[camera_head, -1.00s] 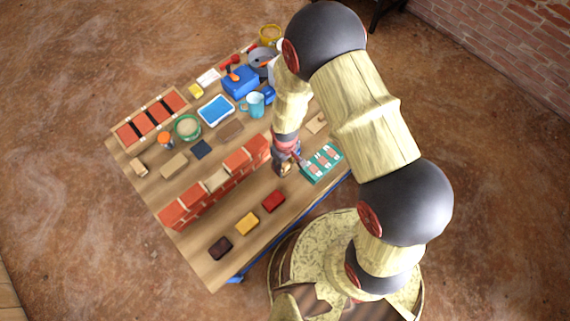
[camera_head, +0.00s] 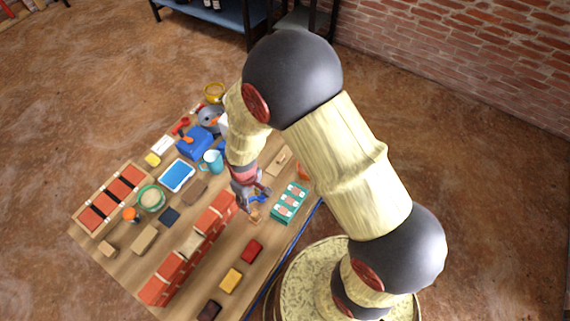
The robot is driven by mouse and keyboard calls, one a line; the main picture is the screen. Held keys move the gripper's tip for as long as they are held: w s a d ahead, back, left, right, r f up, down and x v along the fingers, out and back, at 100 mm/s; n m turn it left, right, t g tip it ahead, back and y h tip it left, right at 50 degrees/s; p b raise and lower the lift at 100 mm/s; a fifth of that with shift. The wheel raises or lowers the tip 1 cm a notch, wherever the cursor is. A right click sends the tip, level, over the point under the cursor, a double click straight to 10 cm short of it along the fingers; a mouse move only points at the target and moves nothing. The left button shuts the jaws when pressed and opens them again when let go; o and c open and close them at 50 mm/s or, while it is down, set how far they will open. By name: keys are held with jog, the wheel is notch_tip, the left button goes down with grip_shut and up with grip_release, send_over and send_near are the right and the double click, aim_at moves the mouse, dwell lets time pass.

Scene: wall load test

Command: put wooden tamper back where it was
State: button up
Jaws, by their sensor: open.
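My gripper (camera_head: 258,192) hangs open over the right part of the wooden table, between the brick wall and the green tray. A small tan-brown object (camera_head: 254,215) stands just below and beside its fingers; it may be the wooden tamper, but it is too small and partly covered to be sure. I cannot tell whether the fingers touch it. A flat pale wooden piece (camera_head: 279,161) lies on the table to the right of my gripper, partly near my arm.
A low red brick wall (camera_head: 190,245) crosses the table (camera_head: 110,259). A green tray (camera_head: 290,203) lies right of my gripper. Red (camera_head: 252,250), yellow (camera_head: 230,280) and dark blocks (camera_head: 209,310) lie in front. A light-blue mug (camera_head: 213,161) and blue tray (camera_head: 177,175) stand behind.

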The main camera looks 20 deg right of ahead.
jog(key=d+r+m+t, duration=0.1)
jog(key=d+r+m, duration=0.15)
jog(key=r, duration=0.85)
jog(key=d+r+m+t, duration=0.1)
jog(key=d+r+t, duration=0.15)
jog(key=r, duration=0.95)
jog(key=s+d+r+m+t, duration=0.1)
jog(key=s+d+r, duration=0.2)
jog(key=s+r, duration=0.3)
jog(key=s+d+r+m+t, duration=0.1)
jog(key=s+d+r+m, duration=0.1)
jog(key=s+r, duration=0.4)
notch_tip(320, 180, up, 4)
jog(key=shift+s+d+f, duration=0.25)
jog(key=shift+d, duration=0.65)
jog(key=shift+w, duration=0.1)
jog(key=c, duration=0.3)
